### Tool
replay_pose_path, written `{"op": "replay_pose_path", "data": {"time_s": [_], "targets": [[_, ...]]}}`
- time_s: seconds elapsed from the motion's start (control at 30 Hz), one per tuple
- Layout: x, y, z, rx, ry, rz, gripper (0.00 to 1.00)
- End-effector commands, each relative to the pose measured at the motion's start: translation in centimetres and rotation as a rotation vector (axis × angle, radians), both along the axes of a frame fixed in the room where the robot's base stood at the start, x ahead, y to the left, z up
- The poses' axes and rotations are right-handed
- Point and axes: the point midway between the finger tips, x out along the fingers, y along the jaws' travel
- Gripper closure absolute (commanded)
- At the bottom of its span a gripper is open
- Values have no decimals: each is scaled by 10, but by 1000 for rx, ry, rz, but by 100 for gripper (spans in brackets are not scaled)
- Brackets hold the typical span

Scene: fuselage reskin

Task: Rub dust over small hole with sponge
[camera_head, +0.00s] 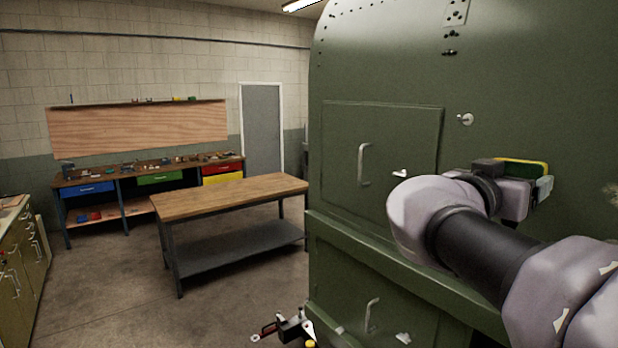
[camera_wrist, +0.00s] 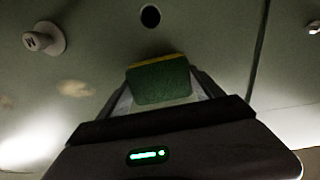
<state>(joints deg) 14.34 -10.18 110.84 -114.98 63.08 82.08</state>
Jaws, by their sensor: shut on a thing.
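My gripper (camera_head: 541,184) is raised in front of the green fuselage wall. It is shut on a sponge (camera_head: 522,165) with a green face and a yellow layer. In the wrist view the sponge (camera_wrist: 160,84) sits between the fingers, green side showing. A small dark round hole (camera_wrist: 150,16) is in the panel just beyond the sponge's top edge in that view. A pale dusty smudge (camera_wrist: 76,89) lies left of the sponge. I cannot tell whether the sponge touches the panel. I cannot make out the hole in the head view.
The green fuselage (camera_head: 385,130) fills the right side. A round knob (camera_wrist: 43,39) sticks out left of the hole. A door handle (camera_head: 364,164) also projects. A wooden-topped table (camera_head: 230,196) stands left, with a workbench (camera_head: 140,175) behind. Floor between is open.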

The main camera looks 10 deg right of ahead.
Motion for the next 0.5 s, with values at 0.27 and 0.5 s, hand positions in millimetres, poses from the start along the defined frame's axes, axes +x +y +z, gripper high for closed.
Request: {"op": "replay_pose_path", "data": {"time_s": [0.27,0.5], "targets": [[-22,-11,-4,-1,-4,-2,57],[-36,-18,0,0,-1,0,57]]}}
